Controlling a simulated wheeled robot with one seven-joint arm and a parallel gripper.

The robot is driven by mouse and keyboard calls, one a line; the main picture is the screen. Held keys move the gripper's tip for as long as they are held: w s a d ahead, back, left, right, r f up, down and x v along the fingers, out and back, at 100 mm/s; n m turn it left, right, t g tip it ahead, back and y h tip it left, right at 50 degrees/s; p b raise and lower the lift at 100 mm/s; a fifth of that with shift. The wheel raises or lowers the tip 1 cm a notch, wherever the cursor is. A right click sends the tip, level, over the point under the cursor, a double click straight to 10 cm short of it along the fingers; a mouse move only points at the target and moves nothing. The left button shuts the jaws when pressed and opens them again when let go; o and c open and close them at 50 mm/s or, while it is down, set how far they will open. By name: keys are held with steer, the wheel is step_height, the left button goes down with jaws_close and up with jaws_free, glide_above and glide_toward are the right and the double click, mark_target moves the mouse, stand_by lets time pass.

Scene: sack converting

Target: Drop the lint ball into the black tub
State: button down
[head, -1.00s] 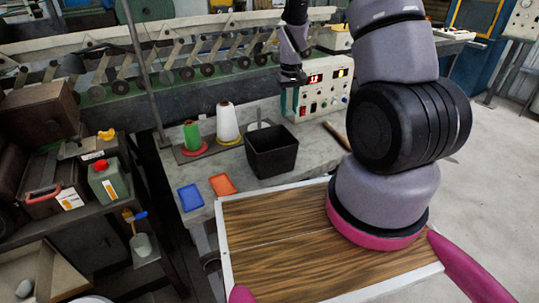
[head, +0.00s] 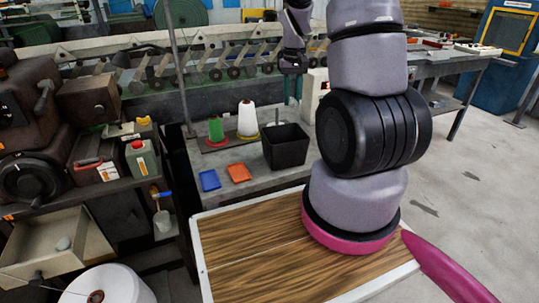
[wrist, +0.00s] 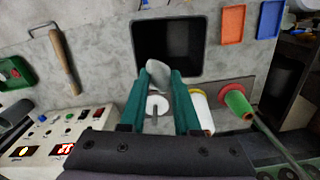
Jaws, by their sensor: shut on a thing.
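The black tub (head: 286,152) stands open on the grey bench in the head view. In the wrist view the tub (wrist: 198,50) lies just beyond the fingertips and its inside looks empty. My gripper (wrist: 160,75) has teal fingers shut on a pale grey lint ball (wrist: 178,72). The ball sticks out past the fingertips and overlaps the tub's near rim in the picture; its height above it is unclear. In the head view my gripper (head: 291,92) points down behind the tub, and the ball cannot be made out there.
A green cone (head: 215,130) and a white cone (head: 247,120) stand left of the tub. Blue (head: 210,180) and orange (head: 239,172) trays lie in front of them. A control box (wrist: 70,135) and a wooden-handled tool (wrist: 65,62) sit on the bench's other side.

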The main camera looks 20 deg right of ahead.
steer(key=f, duration=0.3)
steer(key=shift+a+f, duration=0.2)
steer(key=shift+f, duration=1.15)
steer(key=c, duration=0.6)
jaws_free()
steer(key=shift+o, duration=0.2)
steer(key=shift+d, duration=0.1)
steer(key=shift+r, duration=0.1)
step_height(320, 180, up, 11)
steer(key=shift+f, duration=0.2)
